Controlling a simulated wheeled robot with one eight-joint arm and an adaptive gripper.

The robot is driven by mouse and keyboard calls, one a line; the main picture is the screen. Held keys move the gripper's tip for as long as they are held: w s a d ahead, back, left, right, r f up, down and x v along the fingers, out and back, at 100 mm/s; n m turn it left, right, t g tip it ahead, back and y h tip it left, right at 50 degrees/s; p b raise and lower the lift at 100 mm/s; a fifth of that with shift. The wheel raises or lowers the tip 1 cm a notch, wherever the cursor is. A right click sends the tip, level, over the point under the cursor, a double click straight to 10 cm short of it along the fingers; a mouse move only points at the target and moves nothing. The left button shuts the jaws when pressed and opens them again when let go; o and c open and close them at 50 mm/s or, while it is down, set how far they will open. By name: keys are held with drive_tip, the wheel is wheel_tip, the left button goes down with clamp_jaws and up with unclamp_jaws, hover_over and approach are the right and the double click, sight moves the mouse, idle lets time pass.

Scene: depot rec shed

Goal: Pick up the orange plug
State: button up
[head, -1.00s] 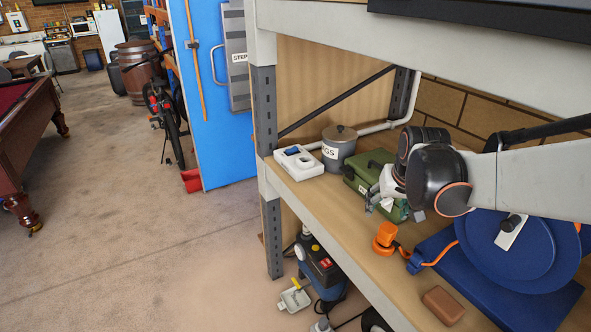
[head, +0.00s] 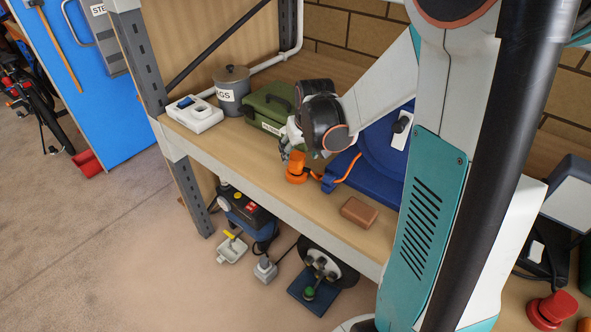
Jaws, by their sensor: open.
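The orange plug (head: 296,171) stands on the wooden shelf (head: 232,149) near its front edge. An orange cord runs from beside it to a blue reel (head: 373,146) on the right. My gripper (head: 289,153) is open, just above and slightly left of the plug, with its fingers pointing down. The gripper is small in the head view. I cannot tell whether a finger touches the plug, and part of the plug's top is hidden behind the gripper.
A green case (head: 266,107) stands close behind the gripper. A lidded grey pot (head: 232,90) and a white box (head: 193,114) are farther left. A brown block (head: 359,211) lies at the front edge, right of the plug. The shelf's front strip left of the plug is bare.

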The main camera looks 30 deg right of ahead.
sight(297, 157)
drive_tip(key=x, duration=0.2)
drive_tip(key=b+x, duration=0.1)
drive_tip(key=x, duration=0.1)
drive_tip(key=shift+a+f, duration=0.15)
drive_tip(key=shift+f, duration=0.2)
drive_tip(key=shift+r, duration=0.1)
drive_tip(key=c, duration=1.1)
drive_tip(key=shift+c, duration=0.2)
wheel_tip(297, 157, up, 10)
drive_tip(key=p, duration=0.2)
drive_tip(key=shift+p, duration=0.3)
